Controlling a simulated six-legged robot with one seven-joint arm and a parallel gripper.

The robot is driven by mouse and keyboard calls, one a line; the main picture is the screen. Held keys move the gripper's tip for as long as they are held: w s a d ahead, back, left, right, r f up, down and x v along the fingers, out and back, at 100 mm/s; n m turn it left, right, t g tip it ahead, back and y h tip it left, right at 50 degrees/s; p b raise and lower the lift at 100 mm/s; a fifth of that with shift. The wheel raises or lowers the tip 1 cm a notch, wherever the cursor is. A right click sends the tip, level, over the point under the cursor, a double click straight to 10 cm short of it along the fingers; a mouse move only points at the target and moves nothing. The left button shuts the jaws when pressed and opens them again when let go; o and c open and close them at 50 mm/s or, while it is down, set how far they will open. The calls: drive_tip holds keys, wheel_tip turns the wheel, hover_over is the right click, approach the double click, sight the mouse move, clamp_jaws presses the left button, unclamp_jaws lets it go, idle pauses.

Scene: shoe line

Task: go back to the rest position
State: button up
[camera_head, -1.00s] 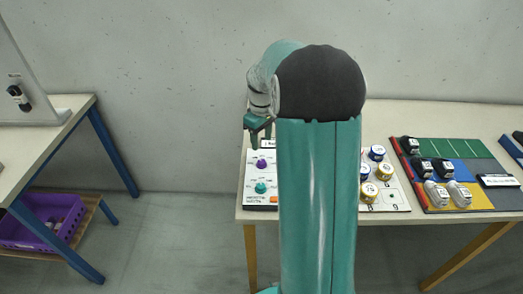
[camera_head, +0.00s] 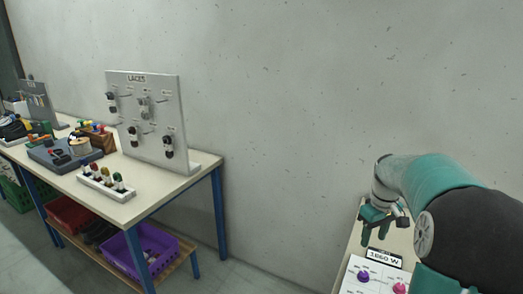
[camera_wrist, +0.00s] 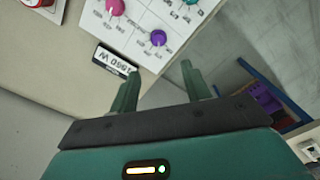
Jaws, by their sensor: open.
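My gripper (camera_head: 378,222) hangs at the end of my teal arm at the right of the head view, above the left end of a light table. In the wrist view my gripper (camera_wrist: 160,88) shows two teal fingers spread apart with nothing between them. Below it lies a white board with coloured knobs, including a purple knob (camera_head: 363,276) and a pink knob (camera_head: 399,288). The fingers look clear of the board and label.
At the left, a blue-legged table (camera_head: 140,205) carries a grey LACES panel (camera_head: 148,120), a white rack of small coloured pieces (camera_head: 105,185) and a grey tray (camera_head: 62,153). A purple crate (camera_head: 135,250) and a red crate (camera_head: 72,213) sit on its lower shelf. Floor shows between the tables.

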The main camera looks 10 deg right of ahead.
drive_tip(key=s+a+r+t, duration=0.1)
drive_tip(key=s+a+r, duration=0.2)
drive_tip(key=a+r, duration=0.3)
drive_tip(key=s+a+r+m+t, duration=0.1)
drive_tip(key=s+a+t, duration=0.3)
drive_tip(key=s+a, duration=1.4)
drive_tip(key=shift+s+a+r+m+t, duration=0.15)
drive_tip(key=shift+r+m+t, duration=0.2)
drive_tip(key=shift+m, duration=0.55)
